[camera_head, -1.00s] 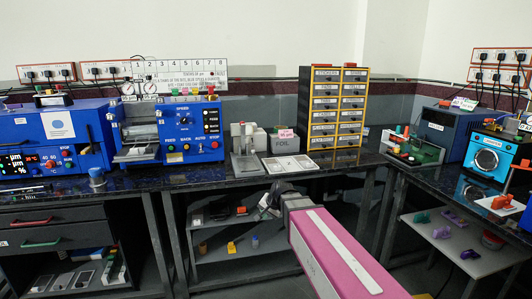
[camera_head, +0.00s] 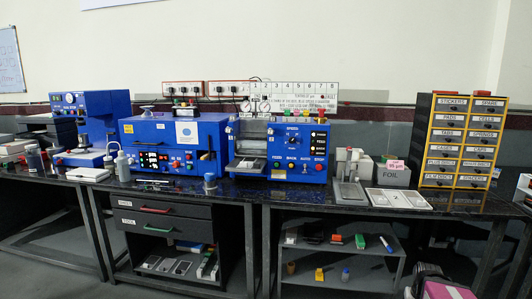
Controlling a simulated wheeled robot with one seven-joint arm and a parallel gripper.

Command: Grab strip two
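I cannot make out a strip marked two. A flat white tray (camera_head: 398,199) with pale panels lies on the dark bench in front of the grey FOIL box (camera_head: 393,174); whether it holds strips is too small to tell. The blue roller machine (camera_head: 278,148) stands left of these, with a pale plate at its front. Part of my pink and grey arm shows at the bottom right corner, below bench height and well away from the tray. I cannot make out my gripper's fingers there.
The dark bench (camera_head: 333,202) runs across the view. A black and yellow drawer cabinet (camera_head: 461,140) stands at the right, a small press (camera_head: 349,178) left of the tray. A blue oven-like machine (camera_head: 172,144) and bottles stand left. A low shelf (camera_head: 335,262) below holds small items.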

